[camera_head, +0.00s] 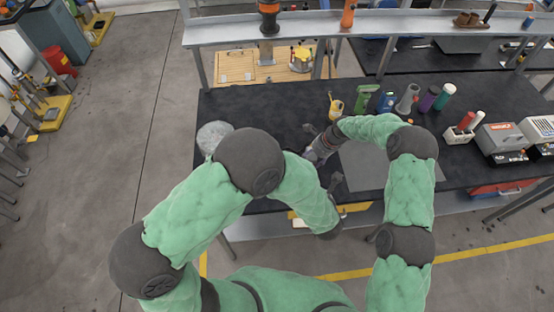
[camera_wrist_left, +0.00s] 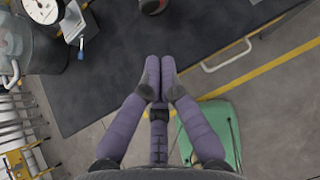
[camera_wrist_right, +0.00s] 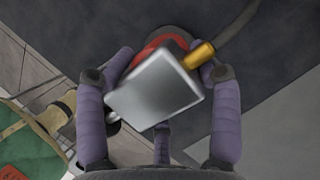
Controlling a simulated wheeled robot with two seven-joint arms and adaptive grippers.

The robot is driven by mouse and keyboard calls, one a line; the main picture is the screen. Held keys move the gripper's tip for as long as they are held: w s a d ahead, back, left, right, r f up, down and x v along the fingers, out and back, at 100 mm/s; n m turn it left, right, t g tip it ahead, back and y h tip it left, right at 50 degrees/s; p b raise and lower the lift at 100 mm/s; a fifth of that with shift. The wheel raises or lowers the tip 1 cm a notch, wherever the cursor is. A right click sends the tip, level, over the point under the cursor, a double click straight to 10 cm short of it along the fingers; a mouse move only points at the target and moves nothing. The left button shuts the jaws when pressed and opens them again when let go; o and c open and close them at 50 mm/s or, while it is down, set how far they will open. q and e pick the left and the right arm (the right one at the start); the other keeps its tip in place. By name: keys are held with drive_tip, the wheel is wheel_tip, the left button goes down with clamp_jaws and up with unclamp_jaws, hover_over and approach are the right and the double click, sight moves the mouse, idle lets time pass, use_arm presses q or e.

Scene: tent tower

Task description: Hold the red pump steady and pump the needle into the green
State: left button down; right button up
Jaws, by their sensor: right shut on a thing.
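My right gripper (camera_wrist_right: 165,66) is shut around the red pump (camera_wrist_right: 172,40), whose red body shows behind a silver block with a brass fitting in the right wrist view. In the head view the right gripper (camera_head: 320,150) is over the table; the pump is too small to make out there. My left gripper (camera_wrist_left: 158,82) is shut and empty above the table's front edge, apart from the pump. It is hidden behind my arm in the head view. A white-faced round gauge (camera_wrist_left: 44,9) is at the upper left of the left wrist view; its needle reading cannot be told.
A clear chamber (camera_head: 210,137) stands at the table's left end. Bottles, including a purple one (camera_head: 429,98), and a green spray bottle (camera_head: 366,97) line the back. A white box (camera_head: 458,136) and grey devices (camera_head: 500,137) fill the right. A grey mat (camera_head: 362,163) lies near the right arm.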

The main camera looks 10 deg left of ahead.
drive_tip(key=shift+s+f, duration=0.25)
drive_tip(key=shift+f, duration=0.1)
use_arm(q)
drive_tip(key=s, duration=0.3)
drive_tip(key=shift+d, duration=0.25)
drive_tip(key=shift+w+f, duration=0.1)
drive_tip(key=w+a+f, duration=0.1)
drive_tip(key=w+f, duration=0.5)
drive_tip(key=w, duration=0.5)
drive_tip(key=shift+a+f, duration=0.3)
drive_tip(key=shift+a, duration=0.1)
